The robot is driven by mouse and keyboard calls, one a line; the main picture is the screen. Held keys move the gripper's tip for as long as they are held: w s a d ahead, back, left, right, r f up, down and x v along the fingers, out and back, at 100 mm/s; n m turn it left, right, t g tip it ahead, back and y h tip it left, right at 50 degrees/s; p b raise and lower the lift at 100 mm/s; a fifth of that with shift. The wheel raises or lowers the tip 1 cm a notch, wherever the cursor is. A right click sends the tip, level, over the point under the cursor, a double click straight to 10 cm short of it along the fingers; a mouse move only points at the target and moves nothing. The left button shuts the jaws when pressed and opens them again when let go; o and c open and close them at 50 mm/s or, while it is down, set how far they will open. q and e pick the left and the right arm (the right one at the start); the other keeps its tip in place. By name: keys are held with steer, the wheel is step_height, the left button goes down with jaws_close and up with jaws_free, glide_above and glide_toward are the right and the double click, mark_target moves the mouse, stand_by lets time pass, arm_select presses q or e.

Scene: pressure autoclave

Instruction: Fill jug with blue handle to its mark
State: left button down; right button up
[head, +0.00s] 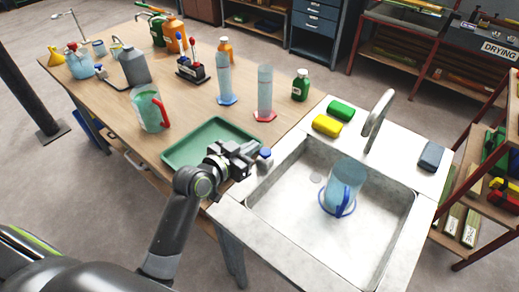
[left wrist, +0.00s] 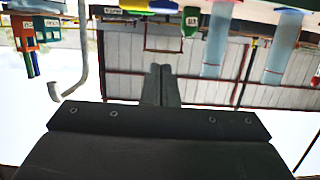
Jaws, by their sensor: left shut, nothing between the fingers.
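A clear jug with a blue handle (head: 345,183) stands in the basin of the sink (head: 262,236), below and in front of the curved tap spout (head: 378,118). It looks bluish; its water level and mark cannot be made out. A small blue-topped knob (head: 264,154) sits at the sink's left rear corner. My left gripper (head: 250,152) is just left of this knob, over the right end of the green tray (head: 178,161); whether it touches the knob cannot be told. Its fingers are shut and empty in the left wrist view (left wrist: 161,82). The spout also shows there (left wrist: 80,60).
A jug with a red handle (head: 150,108) stands on the wooden table behind the tray. Two measuring cylinders (head: 264,92) and a green bottle (head: 300,85) stand near the sink.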

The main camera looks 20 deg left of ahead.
mark_target(265, 153)
arm_select(q)
steer(key=shift+w+d+f+p, duration=0.1)
steer(key=shift+w+d+f, duration=0.15)
steer(key=shift+w+f, duration=0.5)
steer(key=shift+w+d+f+p, duration=0.2)
steer(key=shift+w+f, duration=0.3)
steer(key=shift+f, duration=0.45)
steer(key=shift+w+d+f+p, duration=0.1)
steer(key=shift+w+d+f, duration=0.15)
steer(key=shift+w+f, duration=0.5)
steer(key=shift+s+f, duration=0.1)
